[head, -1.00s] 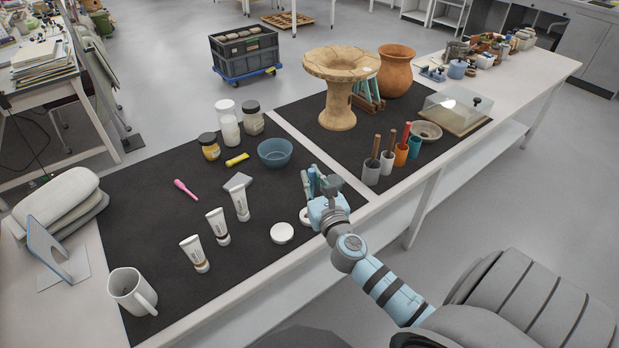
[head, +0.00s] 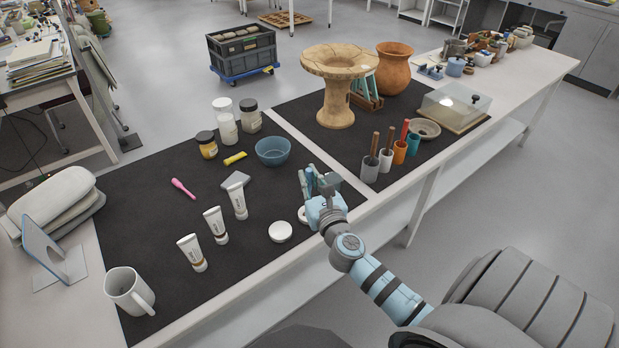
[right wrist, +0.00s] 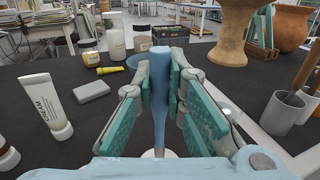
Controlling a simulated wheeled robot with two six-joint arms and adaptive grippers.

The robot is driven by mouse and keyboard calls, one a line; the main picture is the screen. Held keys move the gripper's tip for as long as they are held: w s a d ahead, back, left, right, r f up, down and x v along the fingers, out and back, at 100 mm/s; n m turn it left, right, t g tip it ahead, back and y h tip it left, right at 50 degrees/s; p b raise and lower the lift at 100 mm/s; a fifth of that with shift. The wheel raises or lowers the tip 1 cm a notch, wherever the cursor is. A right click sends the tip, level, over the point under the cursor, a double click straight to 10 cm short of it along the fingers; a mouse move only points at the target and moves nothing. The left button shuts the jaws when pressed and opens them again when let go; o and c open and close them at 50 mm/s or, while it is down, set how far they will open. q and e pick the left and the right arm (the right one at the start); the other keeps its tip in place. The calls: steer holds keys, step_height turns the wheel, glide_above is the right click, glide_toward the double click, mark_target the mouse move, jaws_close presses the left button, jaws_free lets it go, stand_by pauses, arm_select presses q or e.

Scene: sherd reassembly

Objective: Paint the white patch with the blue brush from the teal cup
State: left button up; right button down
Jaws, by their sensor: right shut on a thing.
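My right gripper (head: 318,180) is over the front part of the dark mat. In the right wrist view its teal fingers (right wrist: 160,85) are shut on an upright blue handle (right wrist: 159,70), which looks like the blue brush; its bristles are not clear. The teal cup (head: 413,144) stands at the right end of the row of cups, with no handle seen rising from it. A clay pedestal vessel (head: 336,100) stands behind. A small pale spot (head: 368,67) on its rim may be the white patch. My left gripper is out of view.
The grey (head: 369,171), white (head: 385,162) and orange (head: 399,151) cups hold brushes. Near my gripper are a blue bowl (head: 273,151), white tubes (head: 238,203) and a round white lid (head: 280,232). A clear-covered box (head: 455,105) stands right of the cups.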

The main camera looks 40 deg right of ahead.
mark_target(308, 171)
steer(key=shift+f, duration=0.3)
stand_by(0.5)
steer(key=shift+d, duration=0.35)
steer(key=shift+s+a, duration=0.1)
steer(key=shift+a, duration=0.6)
steer(key=shift+r, duration=0.1)
step_height(308, 171, up, 5)
steer(key=p, duration=0.5)
steer(key=shift+p, duration=0.3)
steer(key=shift+d, duration=0.1)
